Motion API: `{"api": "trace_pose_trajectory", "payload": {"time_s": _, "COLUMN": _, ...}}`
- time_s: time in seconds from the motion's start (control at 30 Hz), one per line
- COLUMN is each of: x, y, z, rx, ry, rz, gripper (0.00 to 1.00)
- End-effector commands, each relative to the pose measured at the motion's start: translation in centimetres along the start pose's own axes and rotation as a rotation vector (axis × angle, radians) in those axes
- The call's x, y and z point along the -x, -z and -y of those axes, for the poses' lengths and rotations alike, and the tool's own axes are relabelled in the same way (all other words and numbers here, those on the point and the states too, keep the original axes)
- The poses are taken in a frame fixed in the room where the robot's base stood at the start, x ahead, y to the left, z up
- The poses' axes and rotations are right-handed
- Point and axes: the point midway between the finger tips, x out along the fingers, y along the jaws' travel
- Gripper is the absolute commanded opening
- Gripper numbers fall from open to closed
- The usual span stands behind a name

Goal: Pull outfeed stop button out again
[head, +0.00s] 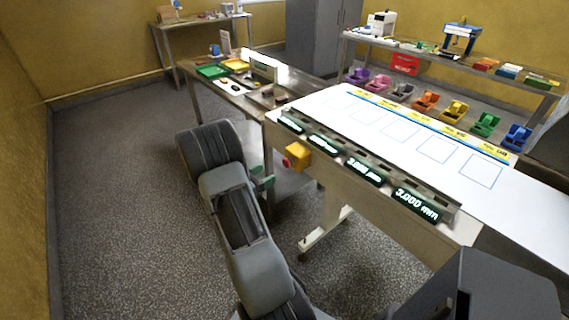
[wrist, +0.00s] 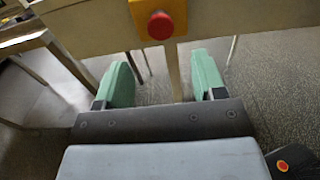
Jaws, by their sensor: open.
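The outfeed stop button is a red round knob on a yellow box. In the head view the yellow box (head: 298,155) is on the front side of the long white table, and the red button (head: 286,162) faces left. In the wrist view the red button (wrist: 160,25) and yellow box (wrist: 178,10) are at the top centre. My gripper (wrist: 160,75) has green fingers spread apart with nothing between them. The button is beyond the fingertips, roughly centred between them. In the head view a green finger (head: 262,181) shows just below and left of the box.
The white table (head: 400,131) carries lit displays (head: 366,172) along its front edge. Coloured bins (head: 453,111) stand behind it. A side table (head: 235,92) with a green tray (head: 212,71) is to the left. A table leg (head: 325,236) stands below the box. The floor at left is clear.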

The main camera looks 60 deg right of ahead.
Motion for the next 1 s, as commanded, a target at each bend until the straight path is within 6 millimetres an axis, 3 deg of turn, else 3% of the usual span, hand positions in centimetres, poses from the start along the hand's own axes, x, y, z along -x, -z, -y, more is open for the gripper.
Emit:
{"api": "trace_pose_trajectory", "payload": {"time_s": 0.2, "x": -4.3, "y": -0.1, "z": 0.1, "rx": 0.000, "ry": 0.004, "rz": -0.002, "gripper": 0.64}}
{"api": "trace_pose_trajectory", "payload": {"time_s": 0.43, "x": -7.5, "y": 0.0, "z": 0.1, "rx": -0.001, "ry": 0.002, "rz": -0.002, "gripper": 0.64}}
{"api": "trace_pose_trajectory", "payload": {"time_s": 0.7, "x": -9.0, "y": 0.0, "z": 0.0, "rx": -0.001, "ry": 0.000, "rz": -0.002, "gripper": 0.64}}
{"api": "trace_pose_trajectory", "payload": {"time_s": 1.0, "x": -9.1, "y": 0.0, "z": 0.0, "rx": -0.001, "ry": 0.000, "rz": -0.002, "gripper": 0.64}}
